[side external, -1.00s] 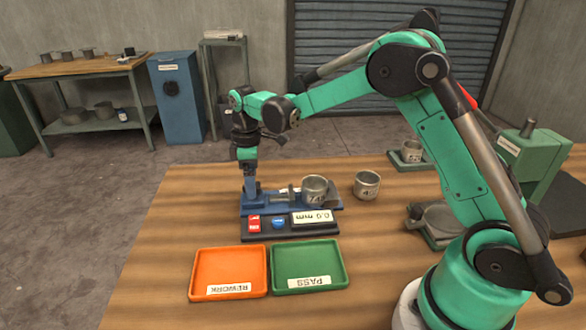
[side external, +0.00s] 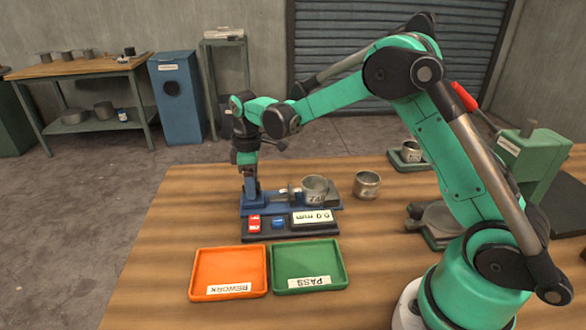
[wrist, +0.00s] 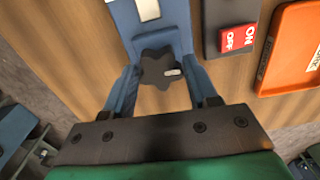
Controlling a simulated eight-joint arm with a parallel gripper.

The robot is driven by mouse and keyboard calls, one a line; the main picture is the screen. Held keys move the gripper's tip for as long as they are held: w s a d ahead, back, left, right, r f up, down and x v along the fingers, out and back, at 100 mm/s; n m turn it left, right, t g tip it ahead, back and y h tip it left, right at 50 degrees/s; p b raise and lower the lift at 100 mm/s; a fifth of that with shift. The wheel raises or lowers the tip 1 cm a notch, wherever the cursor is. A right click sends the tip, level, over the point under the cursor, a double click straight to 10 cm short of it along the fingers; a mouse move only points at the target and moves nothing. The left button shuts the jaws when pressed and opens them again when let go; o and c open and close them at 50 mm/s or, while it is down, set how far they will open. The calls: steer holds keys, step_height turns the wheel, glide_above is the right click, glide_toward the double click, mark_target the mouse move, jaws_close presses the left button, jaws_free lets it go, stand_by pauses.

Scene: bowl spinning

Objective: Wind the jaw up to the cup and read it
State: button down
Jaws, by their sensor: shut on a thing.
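A blue measuring fixture (side external: 262,208) stands on the wooden table, with a grey metal cup (side external: 314,190) upright on it. A small jaw (side external: 290,193) lies just left of the cup; I cannot tell whether they touch. My gripper (side external: 250,187) is at the fixture's left end. In the wrist view my gripper (wrist: 160,85) is shut on a dark lobed knob (wrist: 157,66), with a blue finger on each side. A readout (side external: 312,217) on the dark panel in front seems to show 0.0 mm, though its digits are small.
A red ON/OFF switch (side external: 254,223) and a blue button (side external: 278,223) sit beside the readout. An orange REWORK tray (side external: 228,263) and a green PASS tray (side external: 309,261) lie empty in front. A second cup (side external: 367,184) stands right of the fixture.

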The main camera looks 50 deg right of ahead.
steer(key=m, duration=0.3)
steer(key=shift+m, duration=0.3)
steer(key=m, duration=0.3)
steer(key=shift+m, duration=0.3)
steer(key=m, duration=1.2)
steer(key=shift+m, duration=0.3)
steer(key=m, duration=0.3)
steer(key=shift+m, duration=0.4)
steer(key=c, duration=1.5)
jaws_free()
steer(key=shift+m, duration=1.7)
steer(key=o, duration=1.3)
steer(key=shift+c, duration=0.2)
